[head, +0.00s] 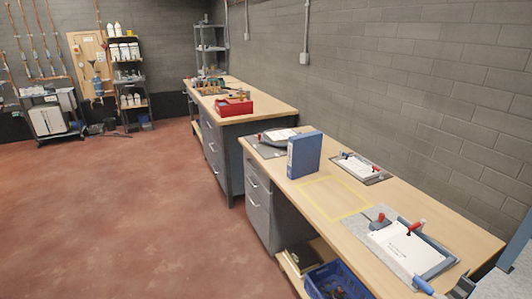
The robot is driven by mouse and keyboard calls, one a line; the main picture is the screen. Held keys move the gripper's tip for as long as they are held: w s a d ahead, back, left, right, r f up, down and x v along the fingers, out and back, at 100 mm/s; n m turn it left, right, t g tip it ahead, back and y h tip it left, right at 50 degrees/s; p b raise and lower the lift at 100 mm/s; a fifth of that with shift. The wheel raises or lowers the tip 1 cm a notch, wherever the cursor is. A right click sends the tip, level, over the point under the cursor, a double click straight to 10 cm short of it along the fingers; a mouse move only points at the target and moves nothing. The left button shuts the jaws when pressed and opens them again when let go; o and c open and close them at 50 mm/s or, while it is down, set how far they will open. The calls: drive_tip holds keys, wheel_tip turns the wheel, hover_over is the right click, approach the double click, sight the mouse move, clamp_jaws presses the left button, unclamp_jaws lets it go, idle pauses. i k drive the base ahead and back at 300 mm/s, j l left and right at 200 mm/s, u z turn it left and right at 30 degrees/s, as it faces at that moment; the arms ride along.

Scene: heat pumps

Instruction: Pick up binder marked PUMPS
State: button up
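A blue binder (304,155) stands upright on the near wooden workbench (405,197). It is the only binder I can make out, and any marking on its spine is too small to read. It stands just behind an empty yellow outlined rectangle (335,197) on the bench top.
Clamped papers lie on boards beside the binder (361,168), behind it (275,137) and at the bench's near end (408,246). A blue crate (335,281) is below the bench. A red box (234,106) sits on the farther bench. The red floor (120,200) at left is clear.

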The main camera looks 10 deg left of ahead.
sight(304, 150)
drive_tip(key=i+j+u, duration=0.25)
drive_tip(key=i, duration=0.4)
drive_tip(key=i+u, duration=0.25)
drive_tip(key=i, duration=0.35)
